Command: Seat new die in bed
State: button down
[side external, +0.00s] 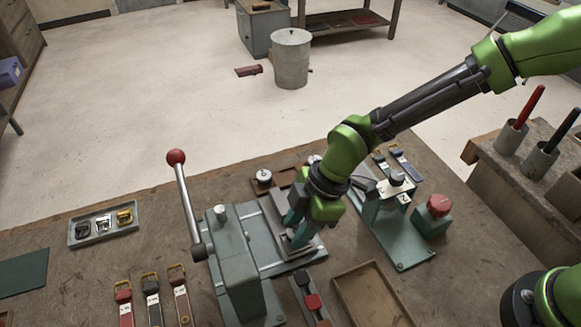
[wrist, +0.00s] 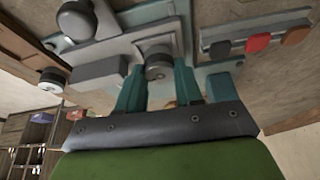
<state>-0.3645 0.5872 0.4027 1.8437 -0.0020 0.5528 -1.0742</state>
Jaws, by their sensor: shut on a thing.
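My gripper (side external: 297,232) points down over the grey bed (side external: 305,258) of the lever press (side external: 236,255). In the wrist view, its two teal fingers (wrist: 158,80) are shut on a round grey metal knob, which looks like the top of the die (wrist: 158,60). The die is at the bed, among its grey blocks; I cannot tell whether it rests fully down. In the side view my fingers and wrist mostly hide it. Another round-knobbed piece (side external: 264,178) stands behind the bed and also shows at left in the wrist view (wrist: 52,80).
The press lever with its red ball (side external: 176,157) rises left of my gripper. A green-based device (side external: 392,215) with a red button (side external: 437,206) stands at right. A rack of coloured pieces (side external: 311,302) and a wooden tray (side external: 370,295) lie in front. Buckled straps (side external: 152,300) lie at front left.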

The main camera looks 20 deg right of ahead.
jog(key=shift+f, duration=0.35)
jog(key=c, duration=1)
grip_release()
jog(key=v, duration=1.1)
